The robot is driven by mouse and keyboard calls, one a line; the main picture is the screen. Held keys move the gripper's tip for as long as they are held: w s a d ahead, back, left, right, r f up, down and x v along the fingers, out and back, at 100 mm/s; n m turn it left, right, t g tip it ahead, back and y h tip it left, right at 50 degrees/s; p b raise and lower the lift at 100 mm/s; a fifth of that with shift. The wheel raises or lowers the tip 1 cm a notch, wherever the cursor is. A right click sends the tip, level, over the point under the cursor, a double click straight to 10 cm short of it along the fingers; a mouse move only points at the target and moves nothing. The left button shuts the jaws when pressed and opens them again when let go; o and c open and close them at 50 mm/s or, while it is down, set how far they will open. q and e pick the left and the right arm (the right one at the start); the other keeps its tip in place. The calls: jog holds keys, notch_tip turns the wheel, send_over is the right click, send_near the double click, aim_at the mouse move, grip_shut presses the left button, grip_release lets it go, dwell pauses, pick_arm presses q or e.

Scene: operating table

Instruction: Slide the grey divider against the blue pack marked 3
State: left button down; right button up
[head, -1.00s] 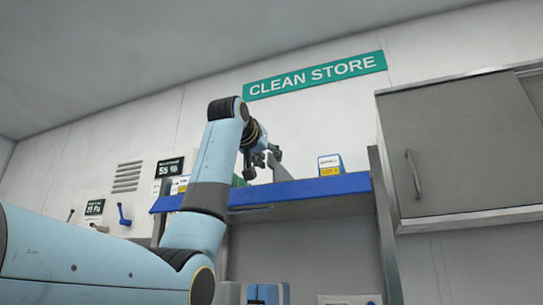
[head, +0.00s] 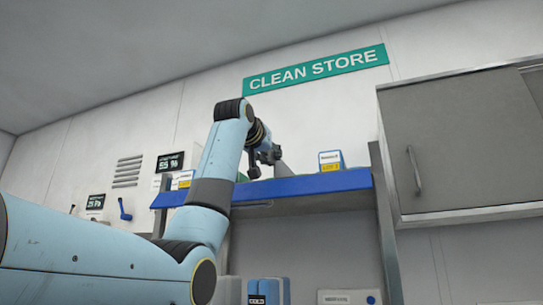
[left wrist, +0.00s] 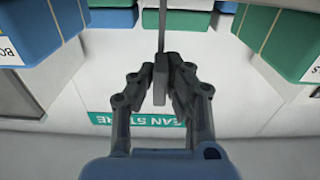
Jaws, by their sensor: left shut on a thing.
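My left gripper (head: 262,165) is at the shelf's front edge in the head view. In the left wrist view its fingers (left wrist: 160,82) are shut on the thin grey divider (left wrist: 162,28), which stands edge-on between them. Part of the divider (head: 281,169) shows as a grey wedge right of the fingers in the head view. A blue pack (head: 331,160) with a white and yellow label stands on the shelf farther right, apart from the divider; its yellow label seems to read LOT 3. My right gripper is not in view.
The blue-edged shelf (head: 300,187) has bare room between divider and right blue pack. Another labelled pack (head: 182,180) stands left, partly behind my arm. The wrist view shows a blue pack (left wrist: 45,28) and a green pack (left wrist: 285,38) either side. A grey cabinet (head: 460,140) hangs right.

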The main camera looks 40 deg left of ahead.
pick_arm(q)
jog(key=shift+w+d, duration=0.1)
jog(key=shift+d, duration=0.15)
jog(key=d, duration=0.2)
jog(key=w+d+p, duration=0.1)
jog(key=d, duration=0.2)
jog(key=d+p, duration=0.1)
jog(key=d, duration=0.1)
jog(key=shift+w+d, duration=0.35)
jog(key=shift+a, duration=0.1)
jog(key=c, duration=1.4)
grip_release()
jog(key=shift+o, duration=0.2)
jog(key=v, duration=1.2)
